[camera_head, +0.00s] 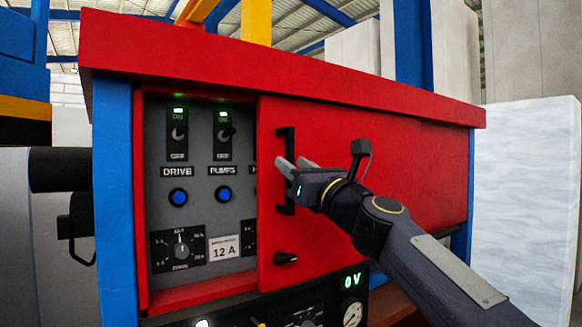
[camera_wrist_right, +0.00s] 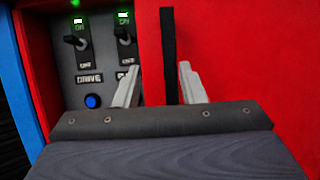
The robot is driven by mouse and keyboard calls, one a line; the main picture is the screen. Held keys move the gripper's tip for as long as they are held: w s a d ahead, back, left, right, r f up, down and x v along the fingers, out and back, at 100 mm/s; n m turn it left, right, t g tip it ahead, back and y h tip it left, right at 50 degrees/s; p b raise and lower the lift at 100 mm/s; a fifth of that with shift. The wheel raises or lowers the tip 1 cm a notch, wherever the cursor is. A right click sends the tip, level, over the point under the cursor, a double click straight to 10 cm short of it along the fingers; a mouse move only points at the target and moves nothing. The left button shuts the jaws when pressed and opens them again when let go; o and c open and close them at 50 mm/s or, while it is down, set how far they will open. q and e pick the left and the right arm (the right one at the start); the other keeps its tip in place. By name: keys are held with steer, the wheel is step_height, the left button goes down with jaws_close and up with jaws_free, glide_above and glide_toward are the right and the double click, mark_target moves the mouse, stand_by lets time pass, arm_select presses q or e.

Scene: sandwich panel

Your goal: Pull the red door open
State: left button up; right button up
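The red door (camera_head: 400,180) covers the right part of the panel opening, and the grey control panel shows to its left. A black vertical bar handle (camera_head: 285,145) is on the door near its left edge. My right gripper (camera_head: 294,165) is at the handle's middle and hides part of it. In the right wrist view the gripper (camera_wrist_right: 160,85) is open, with one grey finger on each side of the handle (camera_wrist_right: 169,50). A gap shows between the handle and each finger. A small black knob or latch (camera_head: 286,258) is low on the door. My left gripper is not in view.
The grey control panel (camera_head: 208,200) has switches, blue buttons and a dial. A red top ledge (camera_head: 270,60) overhangs the door. A lower black panel with a gauge (camera_head: 352,313) sits below. A blue post (camera_head: 115,200) stands at the left, with a dark cylinder (camera_head: 60,170) beside it.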

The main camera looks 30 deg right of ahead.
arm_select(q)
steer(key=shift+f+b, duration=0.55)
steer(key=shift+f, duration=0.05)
arm_select(e)
steer(key=shift+v, duration=2.4)
